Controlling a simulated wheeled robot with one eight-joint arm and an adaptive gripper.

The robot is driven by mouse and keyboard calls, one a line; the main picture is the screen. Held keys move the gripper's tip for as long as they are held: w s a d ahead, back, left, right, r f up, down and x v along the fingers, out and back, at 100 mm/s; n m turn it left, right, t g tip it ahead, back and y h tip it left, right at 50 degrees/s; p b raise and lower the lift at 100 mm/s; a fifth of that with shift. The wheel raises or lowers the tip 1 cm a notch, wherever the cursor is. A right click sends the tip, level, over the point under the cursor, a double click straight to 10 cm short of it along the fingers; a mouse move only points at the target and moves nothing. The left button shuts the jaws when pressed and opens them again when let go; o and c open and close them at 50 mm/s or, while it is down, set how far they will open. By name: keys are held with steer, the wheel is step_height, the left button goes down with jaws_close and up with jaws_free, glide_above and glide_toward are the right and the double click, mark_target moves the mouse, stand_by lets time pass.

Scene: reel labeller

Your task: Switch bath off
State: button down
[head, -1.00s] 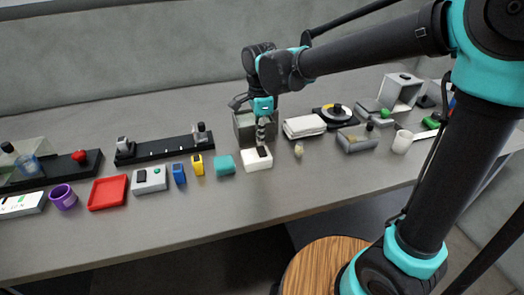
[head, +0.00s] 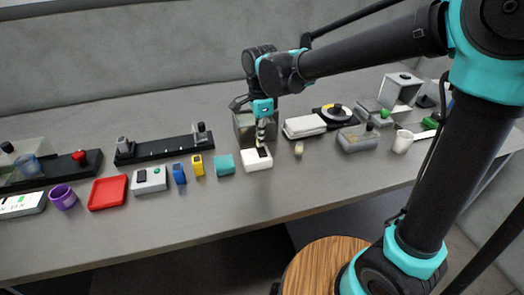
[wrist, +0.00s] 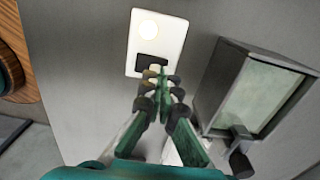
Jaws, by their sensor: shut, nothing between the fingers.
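A white switch box (head: 256,162) lies on the bench in front of the grey bath (head: 241,124), and a black rocker (head: 264,152) is on its top. The bath (wrist: 208,98) is to the right there, with pale green inside. My gripper (wrist: 159,77) is shut and empty, pointing down with its fingertips at the rocker's near edge. I cannot tell whether they touch it. The fingers partly cover the rocker.
A teal block (head: 224,164) stands left of the switch box, with yellow (head: 197,165) and blue (head: 179,174) blocks beyond. The bench front is clear.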

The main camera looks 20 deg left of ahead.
mark_target(261, 148)
steer(key=shift+f, duration=0.75)
stand_by(0.3)
steer(key=shift+r, duration=3.5)
